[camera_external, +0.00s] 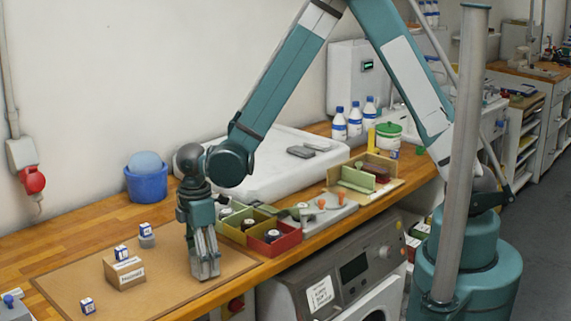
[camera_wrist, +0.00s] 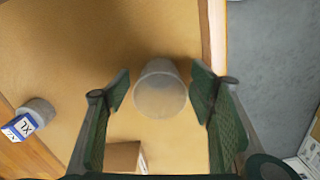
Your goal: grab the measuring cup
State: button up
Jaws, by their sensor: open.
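The measuring cup (camera_wrist: 160,88) is a translucent, pale cup, seen from above in the wrist view on the tan mat (camera_wrist: 60,60). My gripper (camera_wrist: 162,96) is open, with one finger on each side of the cup in the picture. Gaps show between the cup and both fingers; how far below the fingertips it stands I cannot tell. In the external view my gripper (camera_external: 206,272) points down low over the front right of the mat (camera_external: 75,287). There I cannot make out the cup clearly; the fingers cover that spot.
A cardboard box (camera_external: 124,272) with a small blue-and-white box on top stands left of my gripper. A grey cylinder (camera_wrist: 38,110) bears an XL box. Red (camera_external: 273,240) and green bins stand to the right. The bench's front edge is close by.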

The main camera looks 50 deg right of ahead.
jog(key=c, duration=1)
jog(key=shift+r, duration=0.1)
notch_tip(320, 180, up, 10)
dwell(0.5)
dwell(0.5)
